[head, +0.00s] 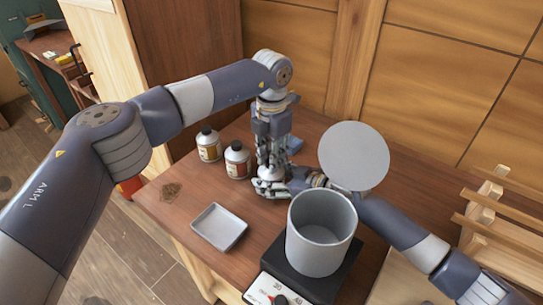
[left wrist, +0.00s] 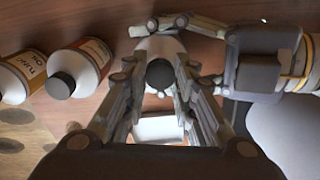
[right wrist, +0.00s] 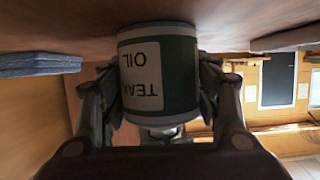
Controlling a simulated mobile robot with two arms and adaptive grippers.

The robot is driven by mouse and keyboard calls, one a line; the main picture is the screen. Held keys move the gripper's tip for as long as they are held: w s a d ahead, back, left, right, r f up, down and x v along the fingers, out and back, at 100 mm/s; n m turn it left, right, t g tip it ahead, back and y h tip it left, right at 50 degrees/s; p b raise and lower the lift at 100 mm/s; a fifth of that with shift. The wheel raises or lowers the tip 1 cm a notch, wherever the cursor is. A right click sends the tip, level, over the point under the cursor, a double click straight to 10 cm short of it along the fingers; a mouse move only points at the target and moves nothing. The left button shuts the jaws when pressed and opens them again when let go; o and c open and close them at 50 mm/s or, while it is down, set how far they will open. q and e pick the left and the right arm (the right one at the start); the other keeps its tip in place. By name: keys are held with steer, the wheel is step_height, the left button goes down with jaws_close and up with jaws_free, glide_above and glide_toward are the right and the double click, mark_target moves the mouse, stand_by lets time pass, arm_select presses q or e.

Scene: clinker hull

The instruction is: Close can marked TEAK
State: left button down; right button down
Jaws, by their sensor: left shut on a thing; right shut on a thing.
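The can marked TEAK OIL (right wrist: 158,75) has a green and white label and appears upside down in the right wrist view. My right gripper (right wrist: 160,105) is shut on its body from the side. In the left wrist view, a dark round cap (left wrist: 160,74) shows at the can's white top. My left gripper (left wrist: 158,85) points down from above, with its fingers on both sides of the cap. In the head view, my left gripper (head: 271,165) is directly above my right gripper (head: 272,187), and they mostly hide the can. Whether the cap is seated cannot be seen.
Two capped bottles (head: 208,145) (head: 237,160) stand left of the grippers. A shallow grey tray (head: 219,227) lies in front. A large grey pot (head: 320,235) stands on a black hotplate near my right arm, beside a grey disc (head: 353,157). A blue block (head: 294,144) lies behind.

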arm_select(q)
steer(key=m, duration=0.9)
steer(key=c, duration=1.2)
jaws_free()
steer(key=shift+c, duration=0.2)
step_height(320, 180, up, 12)
